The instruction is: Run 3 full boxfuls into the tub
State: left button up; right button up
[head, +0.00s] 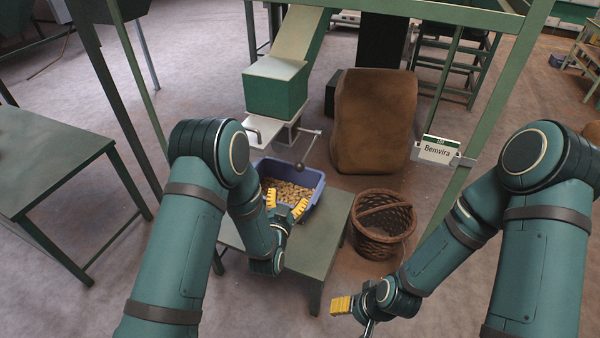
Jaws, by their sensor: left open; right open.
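A blue tub (312,181) stands on a low green bench, with many brown nuts (287,190) in it. Above and behind it is a green box (275,95) at the foot of a sloping chute (298,35).
The low bench (330,225) has bare room right of the tub. A wicker basket (382,222) and a large brown sack (372,120) stand on the floor behind and right. A sign reading "Bemvira" (437,150) hangs on the green frame. A green table (45,160) is at left.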

aim_at(298, 171)
pick_arm(q)
jog(key=w, duration=0.4)
jog(key=w+d+b, duration=0.1)
jog(key=w, duration=0.4)
jog(key=w+d, duration=0.1)
jog(key=w, duration=0.3)
jog(key=shift+w+d+b, duration=0.15)
jog(key=shift+b, duration=0.25)
grip_shut()
